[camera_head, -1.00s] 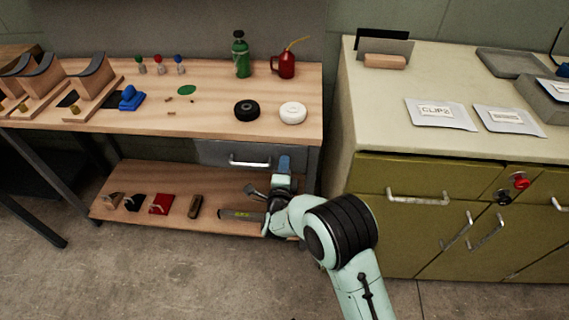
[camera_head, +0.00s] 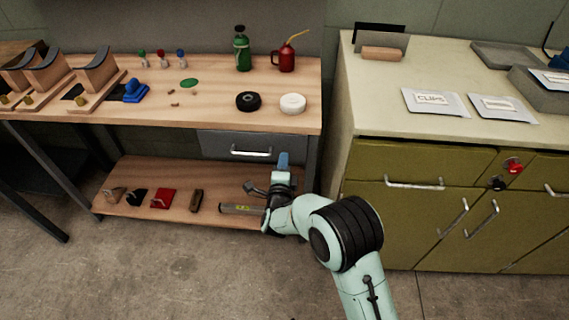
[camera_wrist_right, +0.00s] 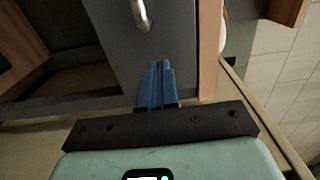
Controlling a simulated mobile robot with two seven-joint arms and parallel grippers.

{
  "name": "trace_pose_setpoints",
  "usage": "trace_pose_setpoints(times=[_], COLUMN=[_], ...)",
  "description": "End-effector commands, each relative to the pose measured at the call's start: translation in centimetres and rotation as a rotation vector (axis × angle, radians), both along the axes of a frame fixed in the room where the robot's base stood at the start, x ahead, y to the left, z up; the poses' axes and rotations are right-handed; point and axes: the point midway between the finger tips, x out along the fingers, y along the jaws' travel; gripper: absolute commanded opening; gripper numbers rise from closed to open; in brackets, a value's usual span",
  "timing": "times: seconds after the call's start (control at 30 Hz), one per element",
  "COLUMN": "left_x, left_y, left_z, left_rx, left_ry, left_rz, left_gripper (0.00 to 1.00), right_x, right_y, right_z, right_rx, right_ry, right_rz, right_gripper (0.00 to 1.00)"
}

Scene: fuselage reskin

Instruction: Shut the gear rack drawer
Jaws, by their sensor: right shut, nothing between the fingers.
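The grey drawer (camera_head: 222,144) with a silver bar handle (camera_head: 251,152) sits under the right end of the wooden workbench top. Its front looks close to the bench edge; I cannot tell whether it is fully flush. My right gripper (camera_head: 284,160) is shut and empty, its blue fingers at the drawer's lower right part, right of the handle. In the right wrist view the shut blue fingertips (camera_wrist_right: 160,66) point at the grey drawer front (camera_wrist_right: 185,40), below the handle (camera_wrist_right: 141,14). I cannot tell whether they touch it. My left gripper is not in view.
The workbench top (camera_head: 215,105) holds a green bottle (camera_head: 242,52), a red oil can (camera_head: 286,60), and black and white rolls. The lower shelf (camera_head: 225,180) carries small tools and blocks. An olive cabinet (camera_head: 400,220) stands close on the right. The floor in front is clear.

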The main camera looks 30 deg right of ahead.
Motion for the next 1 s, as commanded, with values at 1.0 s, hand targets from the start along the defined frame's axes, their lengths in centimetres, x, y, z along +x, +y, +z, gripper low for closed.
trace_pose_setpoints(times=[1.0], left_x=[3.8], left_y=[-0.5], left_z=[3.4], left_rx=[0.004], left_ry=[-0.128], left_rz=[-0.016], left_gripper=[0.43], right_x=[-8.1], right_y=[5.7], right_z=[0.2], right_rx=[-0.03], right_ry=[0.021], right_rz=[0.028], right_gripper=[0.0])
